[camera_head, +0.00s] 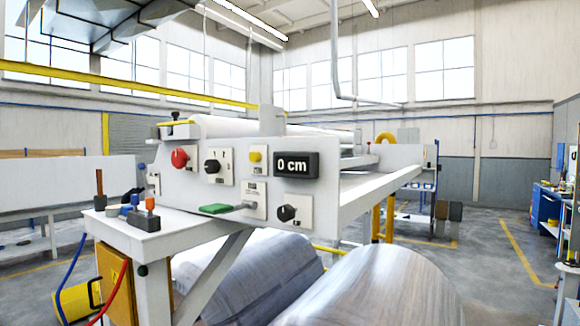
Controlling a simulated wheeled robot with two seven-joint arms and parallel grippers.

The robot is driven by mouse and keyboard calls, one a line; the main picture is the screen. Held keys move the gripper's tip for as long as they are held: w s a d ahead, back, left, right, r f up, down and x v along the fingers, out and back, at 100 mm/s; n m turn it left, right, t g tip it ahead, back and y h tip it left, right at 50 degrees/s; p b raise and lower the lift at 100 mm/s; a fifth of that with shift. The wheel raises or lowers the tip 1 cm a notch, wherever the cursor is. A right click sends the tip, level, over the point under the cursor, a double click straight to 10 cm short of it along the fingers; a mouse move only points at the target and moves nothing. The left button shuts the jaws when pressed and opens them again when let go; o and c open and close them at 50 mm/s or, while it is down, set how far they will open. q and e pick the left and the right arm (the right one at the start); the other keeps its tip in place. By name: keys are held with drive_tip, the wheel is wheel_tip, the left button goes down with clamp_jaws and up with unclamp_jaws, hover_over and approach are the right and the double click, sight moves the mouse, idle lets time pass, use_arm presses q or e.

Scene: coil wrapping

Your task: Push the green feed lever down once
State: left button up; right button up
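The green feed lever (216,209) sticks out to the left from a grey pivot on a light plate, low on the front panel of the white wrapping machine (330,210). It looks close to level. The black display (296,165) to its upper right reads "0 cm". Neither of my grippers shows in the head view, and nothing touches the lever.
Around the lever are a red button (180,158), a black knob (212,166), a yellow button (255,157) and a lower black knob (288,213). A small white side table (125,236) with tools stands at left. Large shiny rolls (380,290) lie below.

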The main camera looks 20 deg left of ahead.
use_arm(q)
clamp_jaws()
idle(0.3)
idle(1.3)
